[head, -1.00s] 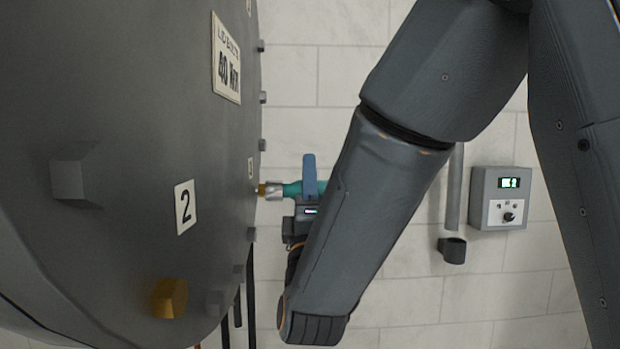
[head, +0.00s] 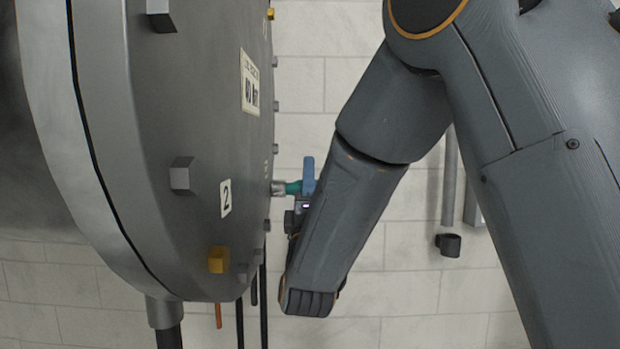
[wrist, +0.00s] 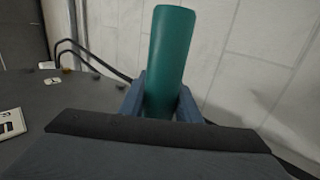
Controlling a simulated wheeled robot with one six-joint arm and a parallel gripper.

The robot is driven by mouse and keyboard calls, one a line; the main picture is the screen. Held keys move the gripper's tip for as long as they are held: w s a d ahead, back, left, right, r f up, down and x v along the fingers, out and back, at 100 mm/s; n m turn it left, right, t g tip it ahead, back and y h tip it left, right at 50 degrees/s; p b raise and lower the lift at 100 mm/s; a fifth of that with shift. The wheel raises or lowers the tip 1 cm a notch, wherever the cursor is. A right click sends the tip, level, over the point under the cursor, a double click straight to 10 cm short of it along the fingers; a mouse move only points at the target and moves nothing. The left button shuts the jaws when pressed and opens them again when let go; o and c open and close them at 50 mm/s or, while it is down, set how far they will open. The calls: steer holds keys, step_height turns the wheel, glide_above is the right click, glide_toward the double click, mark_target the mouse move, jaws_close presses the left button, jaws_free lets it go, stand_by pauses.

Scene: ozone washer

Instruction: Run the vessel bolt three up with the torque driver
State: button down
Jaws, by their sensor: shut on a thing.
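My gripper (head: 308,177) is shut on the teal torque driver (head: 294,188), its blue fingers around the body. The driver lies level, with its silver socket (head: 278,188) pointing left at the grey vessel lid (head: 190,110). The socket meets the lid's edge in the head view; the bolt there is hidden, and I cannot tell how far it is seated. In the wrist view the driver's teal handle (wrist: 170,60) stands up between the blue fingers (wrist: 160,105). A small label near the socket is too oblique to read.
A yellow bolt (head: 218,260) sits below the "2" label (head: 225,198), and another yellow one (head: 270,13) is at the top. Several grey bolts ring the lid. A torque plate (head: 249,82) is on it. A dark holder (head: 448,245) is on the tiled wall at right.

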steer(key=shift+a+r, duration=0.1)
steer(key=shift+a, duration=0.25)
stand_by(2.7)
steer(key=shift+d, duration=0.1)
steer(key=shift+s+d+b, duration=0.1)
steer(key=shift+d+b, duration=0.3)
steer(key=shift+d, duration=2.55)
steer(key=shift+d, duration=0.1)
